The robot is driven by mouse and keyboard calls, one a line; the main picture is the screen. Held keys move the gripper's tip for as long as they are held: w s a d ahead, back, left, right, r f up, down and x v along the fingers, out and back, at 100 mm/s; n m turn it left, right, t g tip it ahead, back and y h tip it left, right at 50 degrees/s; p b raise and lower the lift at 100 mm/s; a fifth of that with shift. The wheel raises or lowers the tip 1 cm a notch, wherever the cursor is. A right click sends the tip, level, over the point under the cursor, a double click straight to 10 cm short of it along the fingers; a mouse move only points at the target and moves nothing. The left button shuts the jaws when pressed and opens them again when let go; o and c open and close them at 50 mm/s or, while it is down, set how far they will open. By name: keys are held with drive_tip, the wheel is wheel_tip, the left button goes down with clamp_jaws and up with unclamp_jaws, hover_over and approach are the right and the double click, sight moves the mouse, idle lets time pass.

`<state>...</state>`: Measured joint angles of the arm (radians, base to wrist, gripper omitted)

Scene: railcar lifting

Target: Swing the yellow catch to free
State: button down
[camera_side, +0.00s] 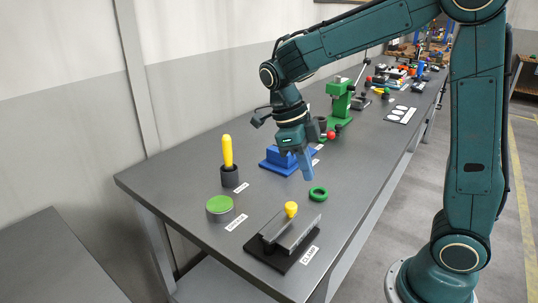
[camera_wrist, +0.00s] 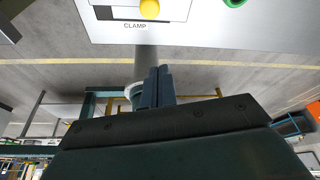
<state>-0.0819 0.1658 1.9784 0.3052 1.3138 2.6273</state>
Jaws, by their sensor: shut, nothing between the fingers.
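A yellow catch (camera_side: 291,209) shows as a rounded knob on top of a dark grey clamp block (camera_side: 290,231) near the front end of the bench. The block sits on a black base plate (camera_side: 262,252) with a label reading CLAMP. The catch also shows at the top edge of the wrist view (camera_wrist: 150,9), where the clamp is mostly cut off. My gripper (camera_side: 307,174) is above the bench, behind the clamp and apart from the catch. Its blue fingers are together and empty; in the wrist view the fingertips (camera_wrist: 158,70) point toward the clamp label.
A green ring (camera_side: 318,193) lies behind the clamp, right of my gripper. A blue block fixture (camera_side: 283,155) stands behind my gripper. A yellow-handled tool in a dark holder (camera_side: 228,158) and a green-topped cylinder (camera_side: 219,206) stand at left. Green machinery (camera_side: 340,103) is farther back.

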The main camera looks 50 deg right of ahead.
sight(281, 221)
drive_tip(key=x, duration=1)
drive_tip(key=shift+s, duration=0.1)
drive_tip(key=shift+w+a, duration=0.15)
drive_tip(key=shift+w, duration=0.4)
drive_tip(key=shift+w+a+r, duration=0.1)
drive_tip(key=shift+w+a, duration=0.15)
drive_tip(key=shift+w, duration=0.45)
drive_tip(key=shift+w+a, duration=0.25)
drive_tip(key=shift+w, duration=0.5)
